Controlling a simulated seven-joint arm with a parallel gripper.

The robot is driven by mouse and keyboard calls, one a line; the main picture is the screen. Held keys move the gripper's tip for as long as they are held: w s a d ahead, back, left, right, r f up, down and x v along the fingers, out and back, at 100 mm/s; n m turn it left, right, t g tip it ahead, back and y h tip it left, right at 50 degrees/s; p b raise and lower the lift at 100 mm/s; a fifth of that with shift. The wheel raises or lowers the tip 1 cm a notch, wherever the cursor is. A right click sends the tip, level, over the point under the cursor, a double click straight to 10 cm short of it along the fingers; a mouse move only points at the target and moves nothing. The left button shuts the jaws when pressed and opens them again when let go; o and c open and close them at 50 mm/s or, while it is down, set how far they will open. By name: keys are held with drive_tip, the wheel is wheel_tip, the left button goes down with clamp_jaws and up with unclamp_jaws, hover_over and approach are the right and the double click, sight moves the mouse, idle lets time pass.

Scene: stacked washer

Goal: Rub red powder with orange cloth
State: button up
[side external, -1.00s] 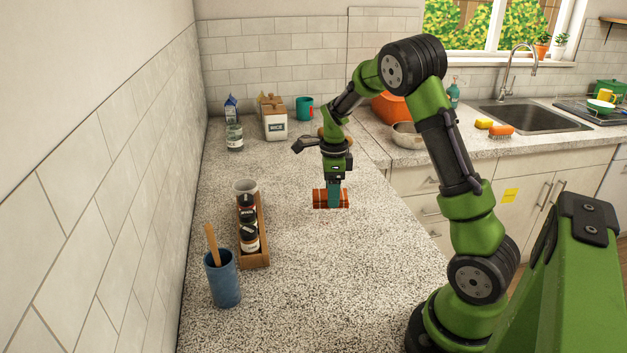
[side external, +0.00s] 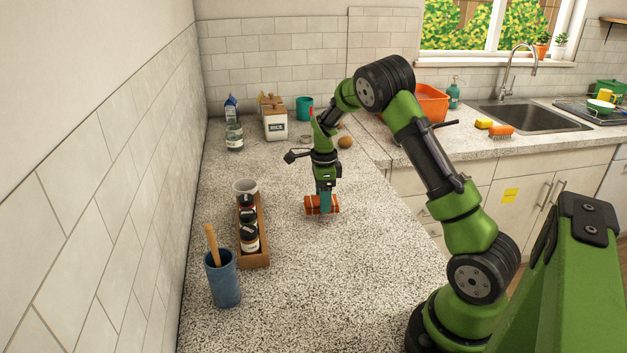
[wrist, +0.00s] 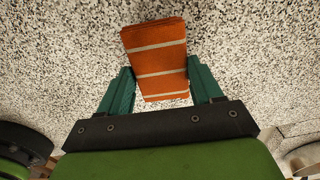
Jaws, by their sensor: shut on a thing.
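The orange cloth (side external: 311,206) is a folded bundle with pale stripes, low at the speckled counter. My gripper (side external: 324,204) points down and is shut on the cloth. In the wrist view, the cloth (wrist: 155,45) sits between the two teal fingers of my gripper (wrist: 162,78) and sticks out beyond them. I cannot tell for sure whether the cloth touches the counter. I cannot make out the red powder in either view; the cloth and gripper hide the counter under them.
A wooden rack of jars (side external: 261,230) and a blue cup with a wooden utensil (side external: 224,281) stand to the left. A rice canister (side external: 275,124), glass jar (side external: 234,137) and teal mug (side external: 304,109) stand at the back. The counter in front of the cloth is clear.

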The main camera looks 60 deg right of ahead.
sight(329, 232)
drive_tip(key=shift+f, duration=0.85)
drive_tip(key=shift+s+a+f, duration=0.35)
drive_tip(key=shift+f, duration=0.2)
drive_tip(key=shift+c, duration=0.4)
drive_tip(key=shift+s+a+f, duration=0.1)
drive_tip(key=shift+s+a, duration=2.15)
drive_tip(key=shift+w+d, duration=2.5)
drive_tip(key=shift+d, duration=0.05)
drive_tip(key=shift+w+d, duration=0.1)
drive_tip(key=shift+w, duration=0.05)
drive_tip(key=shift+r, duration=4.15)
